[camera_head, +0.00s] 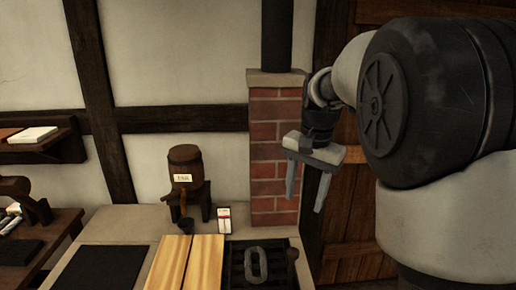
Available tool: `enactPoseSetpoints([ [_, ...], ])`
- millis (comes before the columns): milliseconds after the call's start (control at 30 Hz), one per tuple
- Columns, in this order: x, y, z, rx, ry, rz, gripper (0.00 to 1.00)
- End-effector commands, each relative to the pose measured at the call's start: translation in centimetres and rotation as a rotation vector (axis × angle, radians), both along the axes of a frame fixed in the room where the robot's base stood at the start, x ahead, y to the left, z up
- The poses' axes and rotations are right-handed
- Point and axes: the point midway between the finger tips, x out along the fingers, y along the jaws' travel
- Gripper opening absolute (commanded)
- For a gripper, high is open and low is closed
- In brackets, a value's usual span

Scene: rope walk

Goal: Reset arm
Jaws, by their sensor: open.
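My gripper (306,185) hangs at the end of my arm, right of the middle of the picture. Its two fingers point down and stand apart, with nothing between them. In the picture it overlaps the right edge of the brick pillar and the wooden door behind. It is above and to the right of the grate on the counter and touches nothing that I can see. My arm's large dark joint and pale link fill the right side.
A brick pillar (268,135) with a dark pipe stands behind the counter (125,220). The counter carries a small barrel (185,163) on a stand, a white box (224,219), wooden boards (186,260), a dark slab (100,268) and a dark grate (283,252) with a grey ring (257,278). A wooden door (352,205) is behind my arm.

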Motion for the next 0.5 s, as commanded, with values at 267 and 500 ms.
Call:
enactPoseSetpoints([
  [267,-12.2,0.5,4.9,-0.031,-0.212,0.297,0.51],
  [500,-20.4,0.9,3.8,-0.158,-0.351,0.520,0.51],
])
